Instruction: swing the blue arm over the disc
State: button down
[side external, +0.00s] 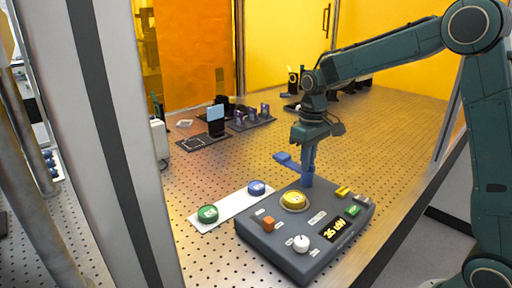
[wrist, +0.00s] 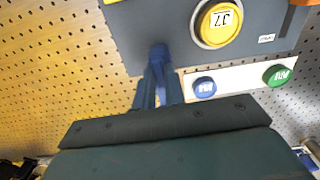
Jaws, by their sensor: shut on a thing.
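The blue arm (side external: 284,158) sticks out toward the back left from an upright blue post at the back edge of the grey instrument. The yellow disc (side external: 293,200) sits in a round seat on top of the instrument, in front of the post; it also shows in the wrist view (wrist: 219,23), marked 37. The arm points away from the disc, not over it. My gripper (side external: 309,160) points down and is shut on the blue arm close to its post. In the wrist view my fingers (wrist: 158,85) meet the blue part, and the arm's outer length is hidden.
The grey instrument (side external: 300,262) carries an orange knob (side external: 268,223), a white knob (side external: 301,243) and a lit display (side external: 333,230). A white strip (side external: 232,204) at its left holds a blue disc (side external: 257,187) and a green disc (side external: 208,213). Dark fixtures (side external: 250,118) stand farther back.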

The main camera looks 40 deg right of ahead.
jog(key=n, duration=0.5)
jog(key=shift+n, duration=0.3)
jog(key=n, duration=0.6)
jog(key=shift+a+r, duration=0.1)
jog(key=n, duration=1)
jog(key=shift+s, duration=0.1)
jog(key=c, duration=1.5)
grip_release()
jog(key=shift+o, duration=0.2)
